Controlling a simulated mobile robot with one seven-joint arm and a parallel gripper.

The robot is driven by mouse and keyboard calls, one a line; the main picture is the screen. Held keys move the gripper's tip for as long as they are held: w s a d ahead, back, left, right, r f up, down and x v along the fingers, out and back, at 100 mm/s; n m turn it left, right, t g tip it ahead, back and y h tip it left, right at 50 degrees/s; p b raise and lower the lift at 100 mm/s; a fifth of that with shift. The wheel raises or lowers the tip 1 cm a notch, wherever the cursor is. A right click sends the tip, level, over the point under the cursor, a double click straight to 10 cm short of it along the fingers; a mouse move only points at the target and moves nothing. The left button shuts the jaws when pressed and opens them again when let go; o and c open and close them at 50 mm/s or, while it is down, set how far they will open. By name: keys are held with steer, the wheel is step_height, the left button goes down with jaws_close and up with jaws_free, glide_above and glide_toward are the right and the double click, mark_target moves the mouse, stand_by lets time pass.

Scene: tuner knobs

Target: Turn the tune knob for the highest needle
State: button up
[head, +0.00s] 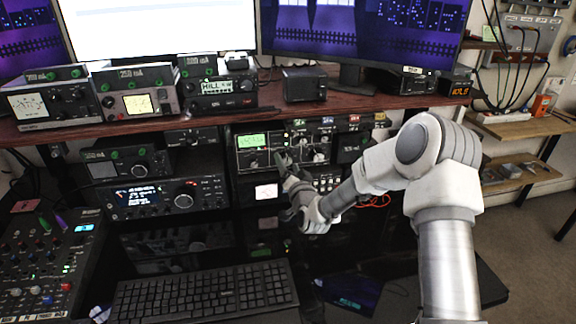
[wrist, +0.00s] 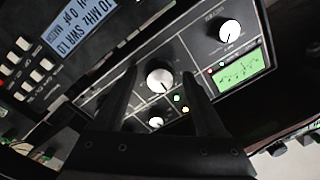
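The tuner panel (head: 252,157) sits on the rack under the shelf, with a lit green meter (head: 251,141) at its upper left. The meter also shows in the wrist view (wrist: 244,79), tilted; its needle is too small to read. A large white-faced knob (wrist: 159,76) lies between the fingers of my gripper (wrist: 161,76) in the wrist view. Another knob (wrist: 229,31) is beside the meter and a smaller one (wrist: 155,123) is near the palm. I cannot read which is labelled tune. My gripper (head: 282,158) is open in front of the panel, with gaps beside the large knob.
Several radios stand on the shelf (head: 150,123) above and on the rack to the left. A keyboard (head: 205,292) and a mixer (head: 45,275) lie on the desk. Lit indicators (wrist: 178,98) and push buttons (wrist: 38,74) are near the knobs.

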jaws_close()
steer(key=shift+f+n+b, duration=0.2)
steer(key=shift+n+b, duration=0.1)
steer(key=shift+b, duration=0.3)
steer(key=shift+f+n+b, duration=0.1)
steer(key=shift+n+b, duration=0.7)
steer(key=shift+b, duration=0.3)
steer(key=shift+r+n+b, duration=0.25)
steer(key=shift+n+b, duration=0.55)
steer(key=shift+n, duration=0.1)
steer(key=shift+o, duration=0.4)
jaws_free()
steer(key=v, duration=1.7)
steer(key=shift+s+d+r+p, duration=0.15)
steer(key=shift+s+p, duration=0.05)
steer(key=shift+p, duration=0.2)
